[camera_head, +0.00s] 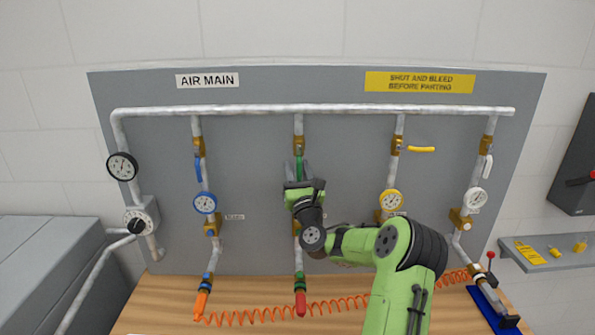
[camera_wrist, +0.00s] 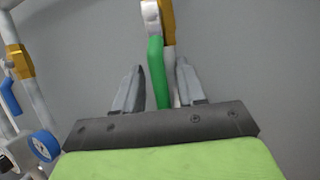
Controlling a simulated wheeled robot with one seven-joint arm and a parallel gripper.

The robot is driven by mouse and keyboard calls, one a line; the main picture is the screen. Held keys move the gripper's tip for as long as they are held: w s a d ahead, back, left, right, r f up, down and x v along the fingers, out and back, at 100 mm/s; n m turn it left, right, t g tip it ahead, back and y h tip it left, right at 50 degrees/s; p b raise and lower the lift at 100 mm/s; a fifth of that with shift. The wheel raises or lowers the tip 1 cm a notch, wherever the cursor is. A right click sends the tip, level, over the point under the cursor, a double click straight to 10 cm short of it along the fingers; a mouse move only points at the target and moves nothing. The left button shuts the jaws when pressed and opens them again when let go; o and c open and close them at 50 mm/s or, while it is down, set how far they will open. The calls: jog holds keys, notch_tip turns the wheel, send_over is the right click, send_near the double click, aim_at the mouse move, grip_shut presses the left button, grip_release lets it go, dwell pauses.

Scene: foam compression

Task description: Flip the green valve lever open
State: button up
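The green valve lever (camera_wrist: 156,72) hangs straight down from its brass valve (camera_wrist: 167,18), alongside the pale pipe. It also shows in the head view (camera_head: 300,165), partly hidden by my gripper. My gripper (camera_wrist: 158,82) is open, with one finger on each side of the lever. A gap shows between the lever and the left finger. The pipe also appears between the fingers, just right of the lever. In the head view my gripper (camera_head: 297,168) points up at the panel below the valve. I cannot tell whether either finger touches the lever.
A blue lever (camera_head: 198,168) on the left pipe and a white lever (camera_head: 486,168) on the far right pipe hang down. A yellow lever (camera_head: 421,149) sticks out sideways. Gauges line the pipes. An orange coiled hose (camera_head: 250,315) lies on the wooden bench.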

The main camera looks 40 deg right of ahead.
jog(key=b+v, duration=1.2)
jog(key=v, duration=0.3)
jog(key=shift+s+a, duration=0.2)
jog(key=shift+s, duration=0.15)
